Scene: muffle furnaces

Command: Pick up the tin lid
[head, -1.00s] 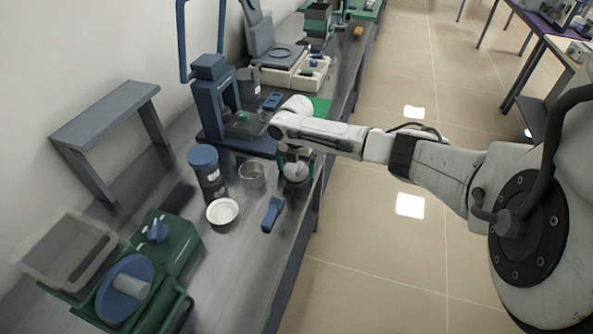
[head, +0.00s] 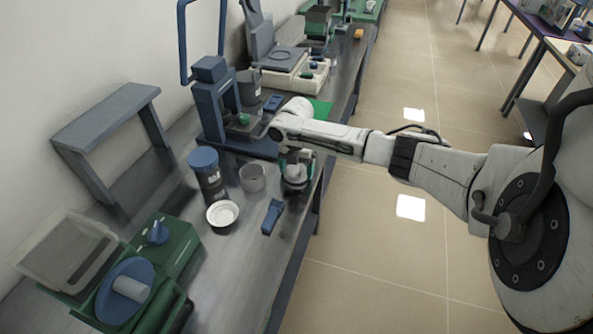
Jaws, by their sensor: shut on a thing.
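My gripper (head: 296,180) points down at the front part of the bench, to the right of the grey metal tin (head: 252,177). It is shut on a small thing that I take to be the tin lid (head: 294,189). The fingers hide most of it, and only a dark, rounded lower edge shows. I cannot tell whether it touches the bench top or is just above it. The metal tin looks open at the top and stands apart from my gripper.
A blue-capped dark jar (head: 207,175), a white dish (head: 222,214) and a blue tool (head: 271,216) are close by. A blue press-like stand (head: 215,100) rises behind my gripper. Green equipment (head: 135,285) fills the near left. The bench's front edge is just right of my gripper.

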